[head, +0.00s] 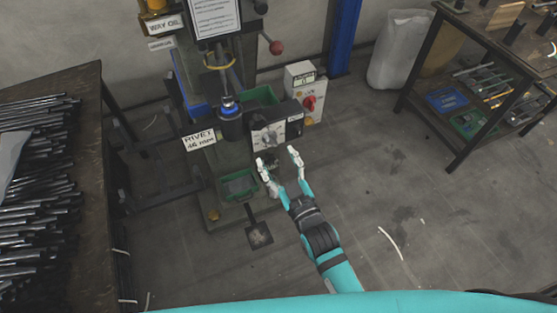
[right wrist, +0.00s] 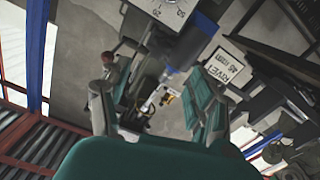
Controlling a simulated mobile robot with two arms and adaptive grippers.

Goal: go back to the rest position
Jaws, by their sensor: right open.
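My right gripper (head: 279,165) is open and empty in the head view. Its teal arm comes up from the bottom edge, and its fingertips are in front of the rivet press, just below the dial box (head: 276,127). The green rivet press (head: 218,165) stands left of centre with a "RIVET 46 mm" label (head: 199,139). In the right wrist view the two open fingers (right wrist: 160,100) show with nothing between them but background machine parts. I cannot tell whether the fingertips touch the press. My left gripper is not in view.
A table with many metal rods (head: 40,190) stands at the left. A control box with a red knob (head: 305,92) is beside the press. A dark shelf bench (head: 450,125) with tools is at the upper right. A pedal plate (head: 259,235) lies on the floor. The floor at right is mostly clear.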

